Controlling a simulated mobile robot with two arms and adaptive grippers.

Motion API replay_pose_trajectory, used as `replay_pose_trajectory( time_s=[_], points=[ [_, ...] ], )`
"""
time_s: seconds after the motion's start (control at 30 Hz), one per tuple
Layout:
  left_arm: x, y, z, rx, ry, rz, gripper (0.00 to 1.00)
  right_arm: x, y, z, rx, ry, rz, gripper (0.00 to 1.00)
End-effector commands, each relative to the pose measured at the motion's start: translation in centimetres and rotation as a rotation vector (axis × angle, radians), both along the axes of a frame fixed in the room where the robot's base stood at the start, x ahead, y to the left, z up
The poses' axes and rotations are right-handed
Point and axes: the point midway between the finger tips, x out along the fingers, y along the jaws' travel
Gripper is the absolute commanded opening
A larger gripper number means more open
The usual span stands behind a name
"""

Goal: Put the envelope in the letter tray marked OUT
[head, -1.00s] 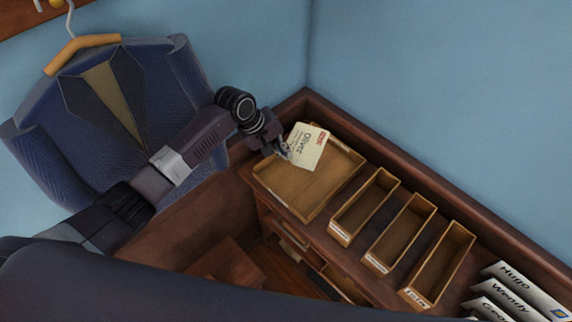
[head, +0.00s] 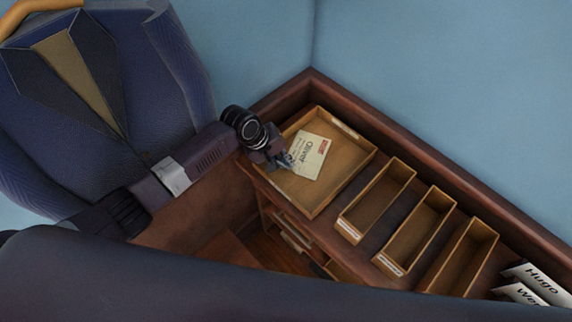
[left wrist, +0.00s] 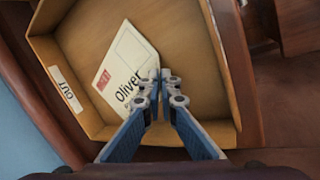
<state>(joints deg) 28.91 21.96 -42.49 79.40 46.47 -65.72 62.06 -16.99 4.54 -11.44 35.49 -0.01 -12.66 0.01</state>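The cream envelope (head: 312,158), with a red stamp and the name Oliver, is within the outline of the square wooden letter tray (head: 318,193) in the head view. In the left wrist view the envelope (left wrist: 123,68) is over the tray floor, and the tray wall carries a label reading OUT (left wrist: 65,88). My left gripper (head: 287,160) is at the envelope's near left edge. In the left wrist view its fingertips (left wrist: 161,76) are close together on that edge, hiding part of it. I cannot tell whether the envelope touches the tray floor. My right gripper is not in view.
Several narrow wooden boxes (head: 378,198) stand in a row right of the tray. Envelopes named Hugo (head: 540,278) and others stand at the far right. A raised dark wooden edge (head: 420,165) runs behind. A blue jacket (head: 90,100) hangs at the left.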

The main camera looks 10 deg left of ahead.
Motion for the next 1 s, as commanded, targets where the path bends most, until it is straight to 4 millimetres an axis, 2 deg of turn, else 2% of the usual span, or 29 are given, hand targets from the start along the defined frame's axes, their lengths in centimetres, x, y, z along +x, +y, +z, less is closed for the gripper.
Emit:
replay_pose_trajectory(
  time_s=[0.13,0.4,0.5,0.87,1.0],
  points=[
    [0.0,-0.1,-0.1,0.0,-0.002,0.0,0.0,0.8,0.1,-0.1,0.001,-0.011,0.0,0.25],
    [0.0,-0.1,-0.5,-0.001,-0.001,0.0,0.0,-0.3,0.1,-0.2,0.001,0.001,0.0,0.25],
    [0.0,-0.1,-0.4,-0.001,-0.001,0.0,0.12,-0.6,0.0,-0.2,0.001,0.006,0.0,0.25],
    [0.0,0.0,0.0,0.0,-0.002,0.0,0.12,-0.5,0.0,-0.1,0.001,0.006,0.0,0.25],
    [-0.1,0.1,0.6,0.0,0.0,0.0,0.12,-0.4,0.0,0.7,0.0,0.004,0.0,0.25]
  ],
)
